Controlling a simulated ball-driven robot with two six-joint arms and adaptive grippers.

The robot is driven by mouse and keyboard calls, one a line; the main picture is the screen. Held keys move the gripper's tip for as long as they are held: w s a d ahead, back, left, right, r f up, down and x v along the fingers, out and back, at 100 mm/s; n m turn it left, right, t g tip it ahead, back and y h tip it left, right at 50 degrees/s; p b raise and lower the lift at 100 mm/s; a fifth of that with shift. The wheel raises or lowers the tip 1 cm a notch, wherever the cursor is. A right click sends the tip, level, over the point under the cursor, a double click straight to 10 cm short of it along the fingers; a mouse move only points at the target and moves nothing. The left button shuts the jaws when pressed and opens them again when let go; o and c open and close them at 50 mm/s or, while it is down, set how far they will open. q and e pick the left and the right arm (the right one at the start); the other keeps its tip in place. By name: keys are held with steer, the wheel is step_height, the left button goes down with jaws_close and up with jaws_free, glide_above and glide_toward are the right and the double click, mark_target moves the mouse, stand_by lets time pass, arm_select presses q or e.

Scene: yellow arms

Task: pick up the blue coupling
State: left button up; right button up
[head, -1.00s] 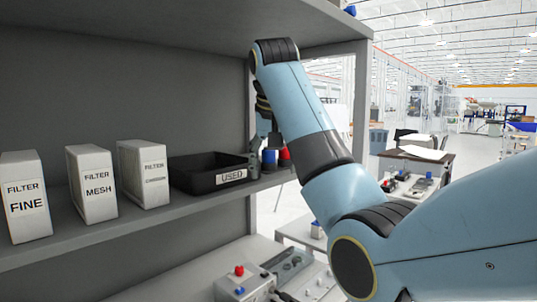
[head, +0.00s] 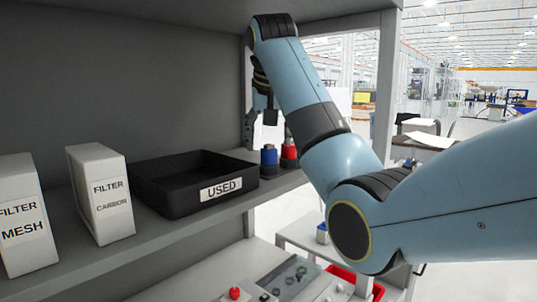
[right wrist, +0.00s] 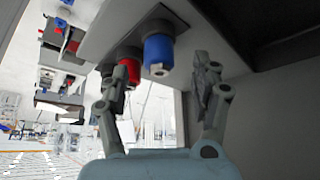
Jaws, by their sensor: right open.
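The blue coupling (head: 268,161) stands upright on the shelf, just right of the black USED bin. A red coupling (head: 290,152) stands close beside it on the right. My right gripper (head: 260,122) is open and empty, pointing down above and behind the blue coupling; its arm covers part of it. In the right wrist view the blue coupling (right wrist: 158,52) shows ahead, between the directions of the two spread fingers (right wrist: 160,82). The red coupling (right wrist: 130,70) is close to the left finger there. My left gripper is not in view.
The black bin (head: 160,199) and white filter boxes (head: 100,195) stand left on the shelf (head: 130,258). A grey upright (head: 388,80) and the upper shelf enclose the space. A lower bench (head: 190,285) holds parts. Shelf edge is close in front of the couplings.

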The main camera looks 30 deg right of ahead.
mark_target(269, 148)
steer(key=p+x, duration=0.2)
steer(key=x, duration=0.2)
steer(key=shift+w+d+r, duration=0.15)
steer(key=shift+r, duration=0.05)
steer(key=shift+w+f, duration=0.15)
steer(key=shift+f, duration=0.3)
steer(key=c, duration=1.3)
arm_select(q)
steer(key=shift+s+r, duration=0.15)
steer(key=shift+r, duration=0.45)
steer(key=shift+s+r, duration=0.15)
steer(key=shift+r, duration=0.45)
arm_select(e)
steer(key=shift+o, duration=0.2)
steer(key=shift+r, duration=0.1)
